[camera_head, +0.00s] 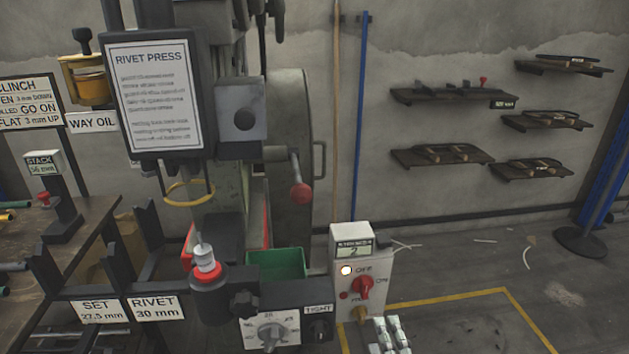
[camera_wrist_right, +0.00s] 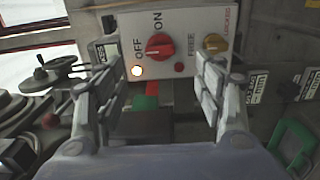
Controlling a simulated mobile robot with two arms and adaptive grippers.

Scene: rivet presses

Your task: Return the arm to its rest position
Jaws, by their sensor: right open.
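My right gripper (camera_head: 388,334) shows at the bottom of the head view, just below the control box of the press. In the right wrist view the right gripper (camera_wrist_right: 163,95) is open, its two fingers wide apart with nothing between them. The control box (camera_head: 375,262) carries a red OFF/ON knob (camera_head: 364,287), a lit white lamp (camera_head: 346,270) and a brass key-like knob (camera_head: 358,314). The wrist view also shows the red knob (camera_wrist_right: 159,46) and the lit lamp (camera_wrist_right: 137,71) ahead of the fingers. My left gripper is not in view.
The rivet press (camera_head: 240,122) stands left of the control box, with a red-balled lever (camera_head: 301,192) and a green bin (camera_head: 277,264). A workbench (camera_head: 95,219) is at the left. Wall shelves (camera_head: 442,157) hang at the right. The floor (camera_head: 460,320) at right is mostly clear.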

